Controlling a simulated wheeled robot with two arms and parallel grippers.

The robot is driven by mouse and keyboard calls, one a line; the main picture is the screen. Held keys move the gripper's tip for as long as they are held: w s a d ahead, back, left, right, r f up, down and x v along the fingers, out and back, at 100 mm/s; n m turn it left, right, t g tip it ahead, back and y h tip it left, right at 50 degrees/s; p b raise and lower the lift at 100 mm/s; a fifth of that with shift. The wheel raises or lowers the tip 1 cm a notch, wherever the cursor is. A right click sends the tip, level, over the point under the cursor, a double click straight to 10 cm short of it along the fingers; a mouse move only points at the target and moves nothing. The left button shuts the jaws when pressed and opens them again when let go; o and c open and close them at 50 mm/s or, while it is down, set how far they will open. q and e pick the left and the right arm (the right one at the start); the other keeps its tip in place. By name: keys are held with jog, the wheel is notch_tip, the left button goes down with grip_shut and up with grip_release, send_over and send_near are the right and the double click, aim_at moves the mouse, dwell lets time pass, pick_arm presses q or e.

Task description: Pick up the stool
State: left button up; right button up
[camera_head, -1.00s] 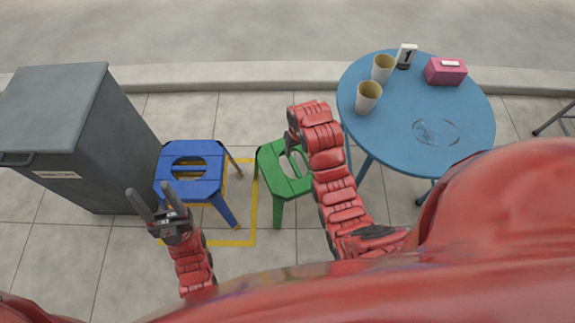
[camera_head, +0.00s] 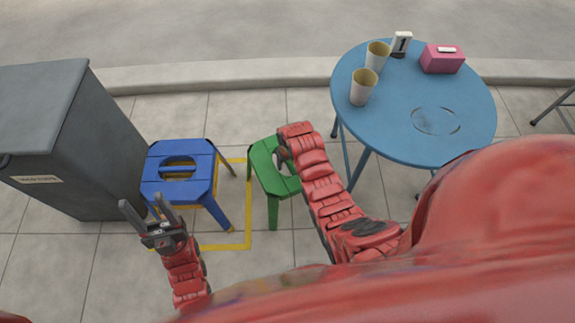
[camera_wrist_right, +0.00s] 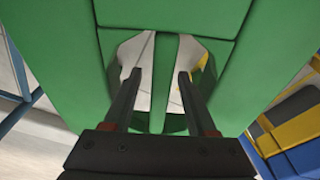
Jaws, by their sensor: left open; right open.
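A green stool (camera_head: 266,163) stands left of the blue table, partly hidden by my right arm. In the right wrist view its green seat (camera_wrist_right: 185,18) fills most of the picture, with a hole split by a central bar. My right gripper (camera_wrist_right: 158,75) is open over the hole, its two fingers on either side of the bar; I cannot tell how deep they reach. In the head view its fingers are hidden at the stool. A blue stool (camera_head: 164,191) stands to the left. My left gripper (camera_head: 147,205) is open and empty in front of the blue stool.
A grey bin (camera_head: 75,140) stands at the far left. A round blue table (camera_head: 400,130) at the right holds two cups (camera_head: 363,87), a number sign (camera_head: 401,43) and a pink box (camera_head: 442,59). A yellow square (camera_head: 248,215) is marked on the paving around the blue stool.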

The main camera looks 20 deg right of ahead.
jog(key=shift+w+f, duration=0.2)
jog(key=shift+f, duration=0.5)
jog(key=shift+c, duration=0.3)
grip_shut()
dwell(0.6)
